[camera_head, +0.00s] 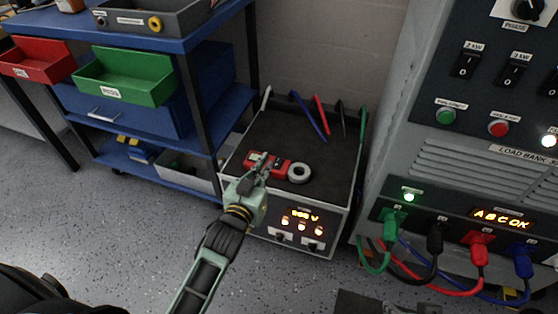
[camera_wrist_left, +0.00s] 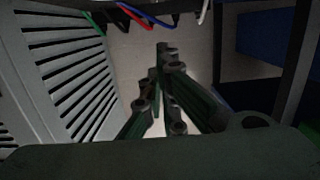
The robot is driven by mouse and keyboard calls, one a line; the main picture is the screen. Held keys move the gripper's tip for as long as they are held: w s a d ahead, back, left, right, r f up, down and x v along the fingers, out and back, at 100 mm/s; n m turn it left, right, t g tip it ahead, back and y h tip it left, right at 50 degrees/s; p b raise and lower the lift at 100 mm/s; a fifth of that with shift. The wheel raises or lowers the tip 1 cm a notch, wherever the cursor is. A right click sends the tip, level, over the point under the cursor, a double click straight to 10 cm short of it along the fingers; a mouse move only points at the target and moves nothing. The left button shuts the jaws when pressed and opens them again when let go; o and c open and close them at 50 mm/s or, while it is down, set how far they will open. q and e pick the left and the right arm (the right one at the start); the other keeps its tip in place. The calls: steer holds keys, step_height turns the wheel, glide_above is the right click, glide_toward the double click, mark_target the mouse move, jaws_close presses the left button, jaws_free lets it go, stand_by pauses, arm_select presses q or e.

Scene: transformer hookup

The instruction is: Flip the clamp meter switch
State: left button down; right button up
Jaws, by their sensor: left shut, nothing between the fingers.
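The clamp meter (camera_head: 283,168) lies on the dark top of a grey box unit. It has a red body and a pale grey ring (camera_head: 299,173) at its right end. My left gripper (camera_head: 264,165) is at the left part of the meter's body and partly covers it. Its fingers are shut with nothing between them; they also show closed in the left wrist view (camera_wrist_left: 163,62). I cannot tell whether the fingertips touch the meter. The switch cannot be made out. The meter does not show in the left wrist view. My right gripper is not in view.
The box unit (camera_head: 333,226) has a lit display and knobs in front, and several coloured leads (camera_head: 322,115) at its back. A blue cart (camera_head: 205,38) with red and green bins stands left. The load bank cabinet (camera_head: 420,160) with plugged cables stands close on the right.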

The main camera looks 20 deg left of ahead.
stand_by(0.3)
arm_select(q)
steer(key=b, duration=0.3)
glide_above(278, 164)
steer(key=s, duration=0.1)
steer(key=shift+f, duration=0.65)
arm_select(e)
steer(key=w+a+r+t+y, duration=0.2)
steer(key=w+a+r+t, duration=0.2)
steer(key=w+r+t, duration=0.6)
arm_select(q)
steer(key=f, duration=0.1)
steer(key=f+b, duration=0.1)
steer(key=f, duration=0.1)
steer(key=shift+w+f+b, duration=0.25)
steer(key=shift+f+b, duration=0.05)
steer(key=shift+b, duration=0.05)
steer(key=shift+f, duration=0.15)
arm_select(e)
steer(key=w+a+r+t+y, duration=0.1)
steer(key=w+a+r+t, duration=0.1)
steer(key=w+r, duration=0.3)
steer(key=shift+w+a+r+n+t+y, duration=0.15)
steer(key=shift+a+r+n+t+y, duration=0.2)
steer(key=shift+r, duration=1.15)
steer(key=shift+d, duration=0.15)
